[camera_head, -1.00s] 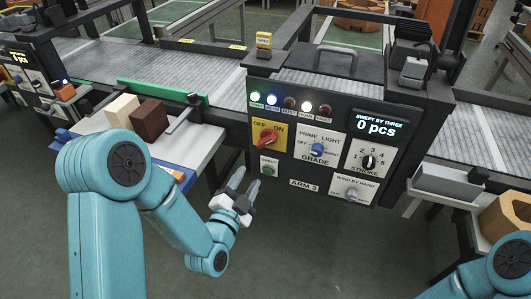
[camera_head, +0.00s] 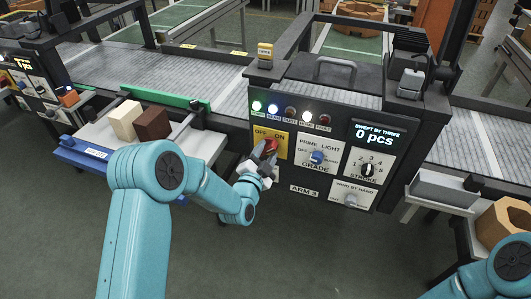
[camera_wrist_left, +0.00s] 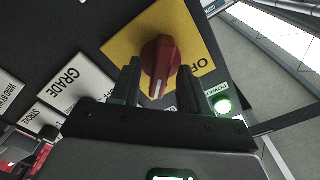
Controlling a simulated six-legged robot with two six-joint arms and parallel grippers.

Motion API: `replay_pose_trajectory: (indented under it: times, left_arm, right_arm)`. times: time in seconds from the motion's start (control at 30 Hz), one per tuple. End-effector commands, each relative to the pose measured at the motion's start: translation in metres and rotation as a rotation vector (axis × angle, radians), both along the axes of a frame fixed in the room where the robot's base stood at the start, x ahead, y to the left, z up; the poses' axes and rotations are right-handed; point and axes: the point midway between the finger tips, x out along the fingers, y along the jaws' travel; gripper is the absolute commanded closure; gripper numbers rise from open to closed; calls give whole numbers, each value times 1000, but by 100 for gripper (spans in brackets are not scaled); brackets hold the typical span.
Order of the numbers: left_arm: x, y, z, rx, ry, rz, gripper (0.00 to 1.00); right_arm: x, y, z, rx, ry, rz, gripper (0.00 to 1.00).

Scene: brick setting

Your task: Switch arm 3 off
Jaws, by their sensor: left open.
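The arm 3 panel (camera_head: 305,190) is a dark control box with a display reading 0 pcs. Its red rotary switch (camera_head: 269,146) sits on a yellow plate (camera_head: 280,152) marked OFF and ON. In the left wrist view the red switch (camera_wrist_left: 160,62) lies between the two fingers, its white mark pointing down in the picture. My left gripper (camera_head: 264,158) is open at the switch; I cannot tell whether a finger touches it. The green power lamp (camera_head: 256,106) is lit, and it also glows in the left wrist view (camera_wrist_left: 223,106). My right gripper is out of view.
The grade knob (camera_head: 317,156) and stroke knob (camera_head: 367,169) sit right of the switch. A conveyor (camera_head: 150,76) runs behind. A cream block (camera_head: 125,118) and a brown block (camera_head: 152,124) lie on a tray at left. A tan block (camera_head: 503,224) is at right.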

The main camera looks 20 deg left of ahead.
Motion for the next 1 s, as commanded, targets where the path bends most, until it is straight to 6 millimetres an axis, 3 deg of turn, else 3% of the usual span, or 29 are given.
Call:
replay_pose_trajectory:
  times: [0.03,0.17,0.2,0.57,1.0]
  left_arm:
    - [0,0,0,0,0,0,55]
    - [0,0,0,0,0,0,98]
    - [0,0,0,0,0,0,100]
    - [0,0,-3,-41,0,0,100]
    - [0,0,-7,-368,7,-3,100]
  right_arm:
    - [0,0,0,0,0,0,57]
    - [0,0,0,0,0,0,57]
    - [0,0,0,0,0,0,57]
    - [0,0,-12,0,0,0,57]
    - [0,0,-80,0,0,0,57]
